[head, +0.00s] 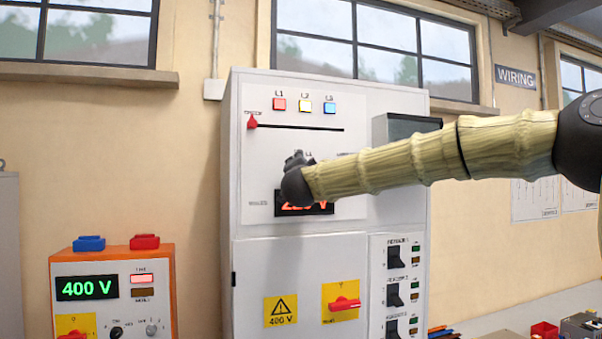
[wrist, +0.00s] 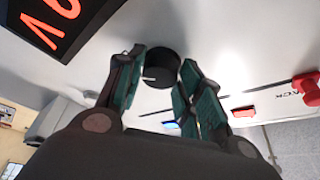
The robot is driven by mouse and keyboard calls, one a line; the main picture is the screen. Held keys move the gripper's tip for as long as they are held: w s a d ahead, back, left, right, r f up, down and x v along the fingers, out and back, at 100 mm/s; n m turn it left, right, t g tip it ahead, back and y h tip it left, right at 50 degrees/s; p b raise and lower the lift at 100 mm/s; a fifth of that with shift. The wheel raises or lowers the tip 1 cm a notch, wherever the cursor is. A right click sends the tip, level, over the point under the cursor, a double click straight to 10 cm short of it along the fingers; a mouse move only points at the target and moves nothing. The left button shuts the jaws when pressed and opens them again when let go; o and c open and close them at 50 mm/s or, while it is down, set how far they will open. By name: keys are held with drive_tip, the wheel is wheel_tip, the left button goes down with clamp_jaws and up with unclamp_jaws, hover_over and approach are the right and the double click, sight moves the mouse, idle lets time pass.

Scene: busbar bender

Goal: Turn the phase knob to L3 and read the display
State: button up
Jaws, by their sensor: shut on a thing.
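The phase knob (wrist: 161,70) is a black round knob with a white pointer mark, on the pale cabinet panel. My gripper (wrist: 164,72) is shut on it, one finger on each side. In the head view my gripper (head: 298,160) and wrist hide the knob and the labels around it. The display (head: 320,209) is black with red digits; it seems to start with 2 and ends in V, and my wrist covers part of it. In the wrist view the display (wrist: 62,28) is tilted and cut off; a V and one digit, likely 0, show.
Red, yellow and blue (head: 329,107) lamps sit in a row above a slot with a red slider (head: 252,122). Below are a red rotary switch (head: 343,303) and a column of black breakers (head: 395,256). An orange unit (head: 112,290) reading 400 V stands at left.

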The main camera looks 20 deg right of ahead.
drive_tip(key=shift+m, duration=0.6)
drive_tip(key=o, duration=1)
drive_tip(key=v, duration=1.2)
drive_tip(key=shift+r, duration=0.1)
